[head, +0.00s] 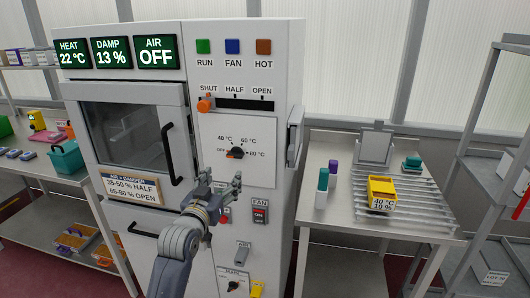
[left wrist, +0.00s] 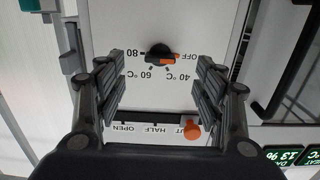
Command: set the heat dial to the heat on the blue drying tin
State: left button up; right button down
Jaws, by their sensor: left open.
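The heat dial (head: 236,152) is a black knob with an orange pointer on the white panel of the drying cabinet. Its pointer is at OFF; marks for 40, 60 and 80 °C surround it. It also shows in the left wrist view (left wrist: 158,52). My left gripper (head: 222,185) is open and empty, just below and in front of the dial in the head view. In the left wrist view its fingers (left wrist: 155,70) stand apart on either side of the dial, not touching it. I cannot make out a blue tin with a heat label. My right gripper is not in view.
A yellow tin (head: 382,190) labelled 40 °C, 10 % stands on the right rack. The display (head: 73,53) reads heat 22 °C. An orange slider knob (head: 206,105) sits at SHUT above the dial. A FAN switch (head: 260,216) is below. Small bluish items (head: 28,155) lie at left.

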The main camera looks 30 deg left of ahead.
aim_at(234, 157)
pick_arm(q)
jog(key=x, duration=0.3)
jog(key=r+p+x, duration=0.1)
jog(key=x, duration=0.2)
jog(key=p+x, duration=0.1)
jog(key=x, duration=0.2)
jog(key=shift+w+a+r, duration=0.1)
jog(key=shift+a+r, duration=0.05)
jog(key=shift+r, duration=0.25)
jog(key=shift+w+a+f, duration=0.1)
jog(key=shift+w+a, duration=0.05)
jog(key=shift+w, duration=0.55)
jog(key=c, duration=1.1)
